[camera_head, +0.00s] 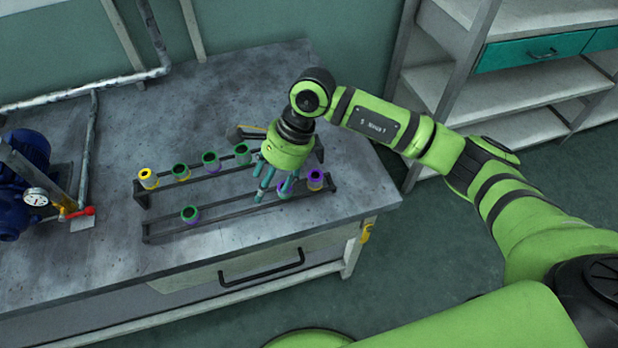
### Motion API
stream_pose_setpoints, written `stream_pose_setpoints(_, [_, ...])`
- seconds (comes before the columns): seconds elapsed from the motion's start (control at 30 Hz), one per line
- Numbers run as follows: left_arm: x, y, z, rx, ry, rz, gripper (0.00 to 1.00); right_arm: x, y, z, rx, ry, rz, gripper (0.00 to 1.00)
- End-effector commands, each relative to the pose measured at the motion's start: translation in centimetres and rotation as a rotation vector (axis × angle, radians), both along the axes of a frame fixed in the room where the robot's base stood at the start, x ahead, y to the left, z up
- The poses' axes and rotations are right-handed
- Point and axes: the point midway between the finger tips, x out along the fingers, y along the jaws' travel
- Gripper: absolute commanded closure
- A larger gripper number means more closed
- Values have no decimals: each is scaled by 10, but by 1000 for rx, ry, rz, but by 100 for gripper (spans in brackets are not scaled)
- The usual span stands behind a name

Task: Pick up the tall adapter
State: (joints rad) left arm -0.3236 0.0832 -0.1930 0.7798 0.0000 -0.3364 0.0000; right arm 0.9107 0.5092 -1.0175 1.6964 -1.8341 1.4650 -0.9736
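Several short cylindrical adapters stand in two dark racks on the bench. In the back rack (160,187) are a yellow-topped adapter (148,179) and green-topped ones (180,172), (210,161), (242,154). The front rack (225,215) holds a green-topped adapter (189,214), a purple one (283,193) and a purple one with a yellow ring (315,180). I cannot tell which is the tall adapter. My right gripper (274,190) points down over the racks' right part, its teal fingers apart, beside the purple adapter and partly covering it. My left gripper is out of view.
A blue pump (22,165) with a gauge and a red-handled valve (80,211) stands at the bench's left. A yellow-and-dark object (250,132) lies behind my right gripper. Shelving (520,80) stands at the back right. The bench's front left is clear.

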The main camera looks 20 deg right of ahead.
Motion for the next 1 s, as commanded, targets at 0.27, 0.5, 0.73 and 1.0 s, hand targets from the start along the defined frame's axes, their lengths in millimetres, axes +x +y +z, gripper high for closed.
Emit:
stream_pose_setpoints(0.27, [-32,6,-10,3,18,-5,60,33,-101,1,-426,-61,45,38])
stream_pose_setpoints(0.5, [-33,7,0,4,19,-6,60,31,-105,-22,-442,-57,46,38])
stream_pose_setpoints(0.73, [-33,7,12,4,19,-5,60,29,-105,-56,-437,-58,46,38])
stream_pose_setpoints(1.0, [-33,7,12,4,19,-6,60,30,-104,-67,-436,-62,45,38])
